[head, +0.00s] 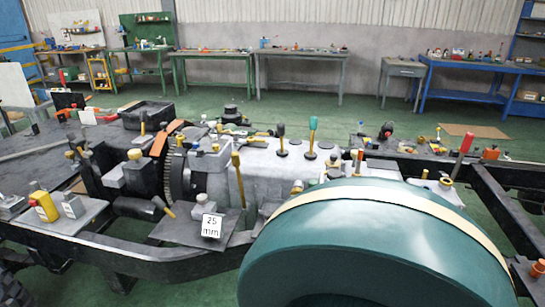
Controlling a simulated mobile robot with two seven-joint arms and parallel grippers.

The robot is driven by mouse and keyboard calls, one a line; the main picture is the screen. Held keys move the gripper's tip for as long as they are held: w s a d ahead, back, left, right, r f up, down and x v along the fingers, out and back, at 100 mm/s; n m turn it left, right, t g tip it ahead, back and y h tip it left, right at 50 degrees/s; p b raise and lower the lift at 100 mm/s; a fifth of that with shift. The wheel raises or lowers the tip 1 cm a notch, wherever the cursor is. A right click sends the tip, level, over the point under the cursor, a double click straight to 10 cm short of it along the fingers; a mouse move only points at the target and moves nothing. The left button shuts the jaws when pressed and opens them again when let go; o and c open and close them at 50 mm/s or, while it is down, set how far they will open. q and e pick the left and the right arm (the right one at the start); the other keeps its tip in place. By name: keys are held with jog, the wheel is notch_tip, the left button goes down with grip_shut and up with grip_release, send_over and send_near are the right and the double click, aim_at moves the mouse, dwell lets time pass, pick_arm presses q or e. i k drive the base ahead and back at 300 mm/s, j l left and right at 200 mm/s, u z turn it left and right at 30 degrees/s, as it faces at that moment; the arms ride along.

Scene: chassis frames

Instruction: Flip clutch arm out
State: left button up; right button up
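A grey gearbox-like casting (270,170) lies along the middle of the chassis frame. A dark toothed ring (176,172) stands at its left end, beside an orange piece (165,137). A short dark lever with a yellow end (163,206) sticks out low in front of the ring. A yellow upright lever (238,178) stands at the casting's near side. No part is labelled as the clutch arm, so I cannot tell for sure which lever it is. Neither of my grippers is in view.
A large teal rounded body with a cream band (370,245) fills the lower right and hides part of the frame. A "25 mm" card (211,226) stands on a dark plate. The dark near rail (150,255) runs below. Workbenches (300,57) line the back wall, with green floor before them.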

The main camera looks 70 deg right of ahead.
aim_at(235, 156)
jog(key=z, duration=1.7)
jog(key=i+j+z, duration=0.2)
jog(key=k+l, duration=0.1)
